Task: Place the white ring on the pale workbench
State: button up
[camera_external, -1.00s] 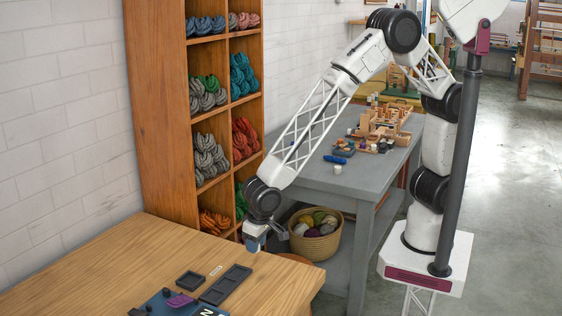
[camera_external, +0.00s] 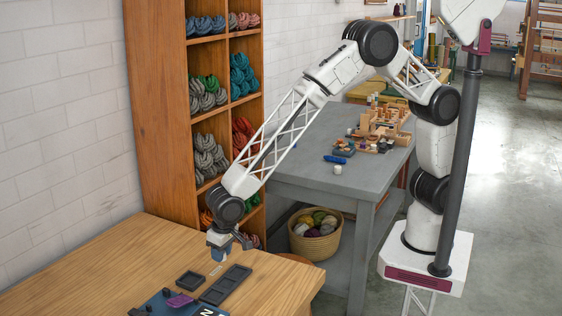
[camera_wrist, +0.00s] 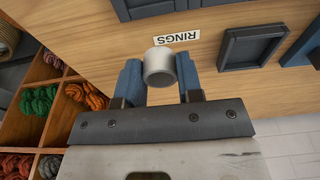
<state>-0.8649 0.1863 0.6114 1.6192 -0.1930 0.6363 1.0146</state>
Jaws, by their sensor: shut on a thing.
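My gripper (camera_wrist: 160,78) is shut on the white ring (camera_wrist: 160,67), which sits between its two blue fingers in the wrist view. The ring cannot be made out there. I cannot tell whether it touches the wood.
A "RINGS" label (camera_wrist: 177,38) lies close to the ring. A small square dark tray (camera_external: 190,280) and a long dark tray (camera_external: 226,284) are nearby. A blue board (camera_external: 175,305) is at the front. A shelf of wool (camera_external: 155,120) stands behind.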

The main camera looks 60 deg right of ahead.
aim_at(222, 268)
jog(key=shift+f, duration=1.75)
jog(key=shift+f, duration=0.15)
jog(key=o, duration=0.9)
jog(key=shift+o, duration=0.2)
notch_tip(222, 268, up, 12)
jog(key=s, duration=0.1)
jog(key=shift+s, duration=0.4)
